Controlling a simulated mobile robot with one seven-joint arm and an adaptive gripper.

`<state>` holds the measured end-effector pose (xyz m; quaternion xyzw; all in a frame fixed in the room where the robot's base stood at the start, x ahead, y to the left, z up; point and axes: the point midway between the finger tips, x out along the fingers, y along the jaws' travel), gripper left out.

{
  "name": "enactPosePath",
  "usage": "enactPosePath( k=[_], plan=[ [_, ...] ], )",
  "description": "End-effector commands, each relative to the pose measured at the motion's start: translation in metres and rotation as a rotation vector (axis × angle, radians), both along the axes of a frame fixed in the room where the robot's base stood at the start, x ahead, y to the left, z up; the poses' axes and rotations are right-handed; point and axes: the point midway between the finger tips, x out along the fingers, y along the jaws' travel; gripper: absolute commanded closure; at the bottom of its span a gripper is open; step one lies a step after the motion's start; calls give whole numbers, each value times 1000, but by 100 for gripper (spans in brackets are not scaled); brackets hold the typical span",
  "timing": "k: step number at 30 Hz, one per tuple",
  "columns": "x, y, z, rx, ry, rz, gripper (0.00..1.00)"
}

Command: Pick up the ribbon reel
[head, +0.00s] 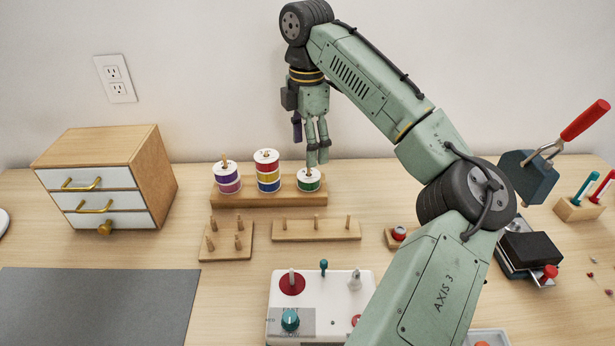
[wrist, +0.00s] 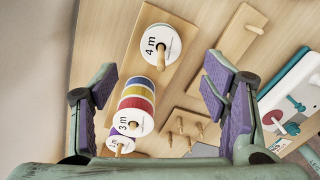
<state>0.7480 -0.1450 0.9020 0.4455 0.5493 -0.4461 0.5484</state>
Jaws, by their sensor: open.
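Ribbon reels with white flanges sit on pegs on a wooden rack (head: 240,199). The left peg bears a purple and red stack (head: 228,178), the middle peg a taller red, yellow and blue stack (head: 267,172), the right peg a single green reel (head: 309,180). My gripper (head: 318,158) is open and empty, pointing down just above the green reel. In the wrist view, the lone reel marked "4 m" (wrist: 150,48) lies beyond the open fingers (wrist: 160,84). The stack marked "3 m" (wrist: 138,108) shows between the fingers, lower in the picture.
An empty peg rack (head: 316,231) and a block with several pegs (head: 226,243) stand in front. A drawer cabinet (head: 104,176) is at left, a grey mat (head: 95,300) before it. A white control box (head: 320,305) stands at the front. The wall is close behind.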

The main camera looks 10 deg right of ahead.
Motion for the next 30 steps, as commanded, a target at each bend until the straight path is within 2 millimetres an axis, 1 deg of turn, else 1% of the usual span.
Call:
enactPosePath(
  k=[1, 3, 8, 13, 16, 19, 25, 30],
  plan=[
    [0, 0, -9, 0, 2, 0, 32],
    [0, 0, -18, 0, 1, 0, 32],
    [-1, -1, -33, -2, 0, -1, 32],
    [-3, -3, -59, -2, 0, 0, 32],
    [-2, -2, -71, -1, -1, -1, 32],
    [-2, -2, -76, 0, -3, 0, 32],
    [-2, -2, -77, 1, -3, 0, 32],
    [-2, -2, -77, 1, -3, 0, 44]
  ],
)
